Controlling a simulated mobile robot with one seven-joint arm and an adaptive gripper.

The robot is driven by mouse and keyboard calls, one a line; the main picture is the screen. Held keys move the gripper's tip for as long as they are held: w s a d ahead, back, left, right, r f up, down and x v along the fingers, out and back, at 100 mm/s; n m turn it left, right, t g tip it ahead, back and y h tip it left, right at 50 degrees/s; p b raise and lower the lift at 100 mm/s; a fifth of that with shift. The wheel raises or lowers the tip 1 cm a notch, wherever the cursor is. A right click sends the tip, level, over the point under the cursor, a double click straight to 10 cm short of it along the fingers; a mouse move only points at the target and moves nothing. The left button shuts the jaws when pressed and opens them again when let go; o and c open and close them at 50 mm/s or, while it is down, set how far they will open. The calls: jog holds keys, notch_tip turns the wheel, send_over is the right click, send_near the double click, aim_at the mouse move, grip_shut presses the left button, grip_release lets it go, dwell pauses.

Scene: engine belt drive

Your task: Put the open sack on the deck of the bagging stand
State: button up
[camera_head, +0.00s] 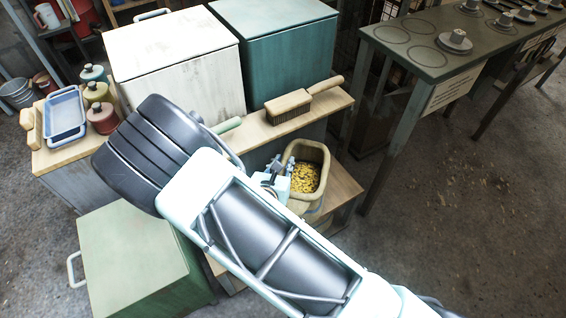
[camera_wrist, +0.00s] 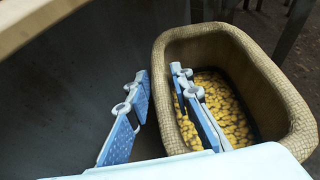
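The open sack (camera_head: 318,150) has a thick woven tan rim and holds yellow pieces. It appears upright by a low wooden surface (camera_head: 343,188); its base is mostly hidden. In the wrist view the sack (camera_wrist: 275,80) fills the right side. My gripper (camera_head: 278,172) is at its left rim. In the wrist view my gripper (camera_wrist: 162,105) has one blue-padded finger outside the left wall and the other inside the mouth. A gap shows between the outer finger and the wall. I cannot tell which surface is the bagging stand's deck.
White (camera_head: 180,65) and teal (camera_head: 275,45) bins stand behind a wooden ledge carrying a brush (camera_head: 300,102). A green box (camera_head: 130,255) is at the lower left. Blue trays (camera_head: 65,113) and lidded pots are at left. A dark table (camera_head: 430,55) stands at right. Open floor (camera_head: 470,210) lies right.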

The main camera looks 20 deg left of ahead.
jog(key=shift+o, duration=1.2)
jog(key=shift+s+r, duration=0.1)
jog(key=shift+r, duration=0.05)
jog(key=p+v, duration=0.3)
jog(key=v, duration=0.8)
jog(key=shift+s+r, duration=0.15)
jog(key=shift+s, duration=0.25)
